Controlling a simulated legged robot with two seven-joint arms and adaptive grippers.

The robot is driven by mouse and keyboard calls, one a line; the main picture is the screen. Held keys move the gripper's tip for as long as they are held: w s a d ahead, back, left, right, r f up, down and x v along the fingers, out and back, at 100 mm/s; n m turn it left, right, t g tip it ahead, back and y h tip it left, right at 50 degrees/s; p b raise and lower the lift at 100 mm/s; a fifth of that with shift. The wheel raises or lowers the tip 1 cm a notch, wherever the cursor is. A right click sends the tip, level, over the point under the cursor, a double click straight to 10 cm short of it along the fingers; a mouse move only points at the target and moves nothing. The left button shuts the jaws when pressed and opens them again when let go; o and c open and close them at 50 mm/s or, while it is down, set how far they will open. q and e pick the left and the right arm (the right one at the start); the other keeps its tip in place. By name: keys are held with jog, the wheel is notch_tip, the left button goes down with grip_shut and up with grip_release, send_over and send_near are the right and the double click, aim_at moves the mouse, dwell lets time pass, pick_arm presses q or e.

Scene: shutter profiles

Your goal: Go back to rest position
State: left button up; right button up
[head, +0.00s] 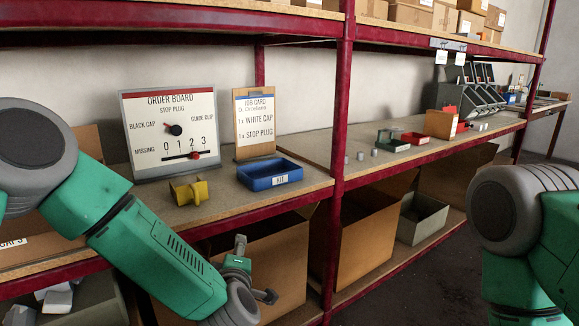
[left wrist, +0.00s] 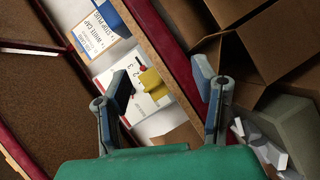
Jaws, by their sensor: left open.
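My left arm comes in from the left in the head view. Its gripper (head: 255,269) hangs in front of the shelf edge, below the blue kit tray (head: 270,183). The fingers are spread with nothing between them; they also show apart in the left wrist view (left wrist: 162,80). A yellow block (head: 188,190) sits on the shelf in front of the order board (head: 170,110), apart from the gripper. My right arm shows at the right edge, but its gripper is out of view.
A job card (head: 255,118) stands behind the kit tray. Dark red shelf posts (head: 343,120) and edges are close to my left arm. Open cardboard boxes (head: 352,240) and a grey bin (head: 422,219) fill the lower shelf. The floor at lower right is clear.

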pick_arm(q)
jog(key=s+a+f+m+g+h+p, duration=0.3)
jog(key=s+f+m+g, duration=0.55)
jog(key=s+f, duration=0.9)
jog(key=s+a+m+g, duration=0.2)
jog(key=s+a, duration=0.2)
jog(key=s, duration=0.4)
jog(key=s+a+f+m+g, duration=0.1)
jog(key=s+a+m+g, duration=0.1)
jog(key=s, duration=0.6)
jog(key=s+a+f+m+g, duration=0.1)
jog(key=s+a+m+g, duration=0.1)
jog(key=s+a+m, duration=0.2)
jog(key=shift+s+a+f+y, duration=0.2)
jog(key=shift+s+a+y, duration=0.2)
jog(key=shift+s+a, duration=1.3)
pick_arm(e)
jog(key=shift+d+r, duration=0.15)
jog(key=shift+r, duration=1.55)
pick_arm(q)
jog(key=shift+s+d, duration=0.45)
jog(key=shift+d, duration=0.25)
pick_arm(e)
jog(key=shift+d, duration=0.25)
